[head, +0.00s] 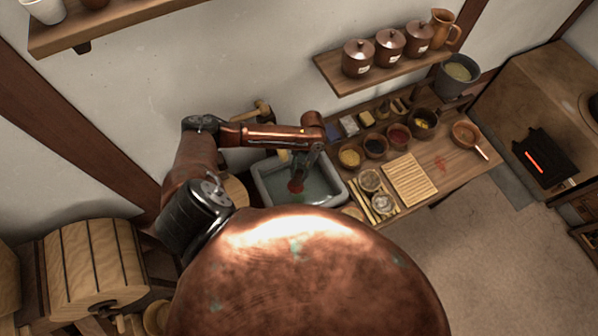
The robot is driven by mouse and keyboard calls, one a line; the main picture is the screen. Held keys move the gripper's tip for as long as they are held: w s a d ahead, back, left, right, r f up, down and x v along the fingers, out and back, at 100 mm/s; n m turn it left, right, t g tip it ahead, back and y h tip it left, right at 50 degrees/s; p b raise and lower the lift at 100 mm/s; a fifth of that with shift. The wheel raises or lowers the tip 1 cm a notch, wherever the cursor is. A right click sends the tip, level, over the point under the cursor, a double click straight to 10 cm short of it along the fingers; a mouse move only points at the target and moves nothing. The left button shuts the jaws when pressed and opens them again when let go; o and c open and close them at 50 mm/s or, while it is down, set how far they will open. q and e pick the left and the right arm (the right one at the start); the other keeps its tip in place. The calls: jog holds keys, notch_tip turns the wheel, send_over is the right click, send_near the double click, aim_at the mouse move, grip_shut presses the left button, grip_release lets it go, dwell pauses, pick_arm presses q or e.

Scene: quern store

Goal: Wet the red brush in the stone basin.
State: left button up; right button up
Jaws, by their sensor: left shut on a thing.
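The stone basin (337,176) is a grey rectangular trough with greenish water, below the wall and left of the wooden counter. My left gripper (299,176) is over the basin, pointing down, and is shut on the red brush. The red brush (296,187) shows only as a small red patch under the fingers, within the basin's outline. Its handle is mostly hidden by the gripper. I cannot tell whether the red part touches the water. My right gripper is not in view.
The counter (455,165) right of the basin holds small bowls, jars and a ribbed board (410,179). A shelf (375,75) with lidded pots is above. A wooden barrel (95,262) stands at lower left. Open floor (500,265) lies at lower right.

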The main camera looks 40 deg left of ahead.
aim_at(299, 180)
pick_arm(q)
jog(key=shift+f+b, duration=1.95)
jog(key=shift+f, duration=1.5)
notch_tip(299, 180, up, 12)
jog(key=p, duration=1.1)
jog(key=shift+r, duration=0.2)
jog(key=shift+r+p, duration=0.1)
jog(key=shift+p, duration=0.25)
notch_tip(299, 180, up, 4)
jog(key=p, duration=0.3)
jog(key=shift+p, duration=0.3)
jog(key=shift+w+d, duration=0.1)
jog(key=shift+w, duration=0.05)
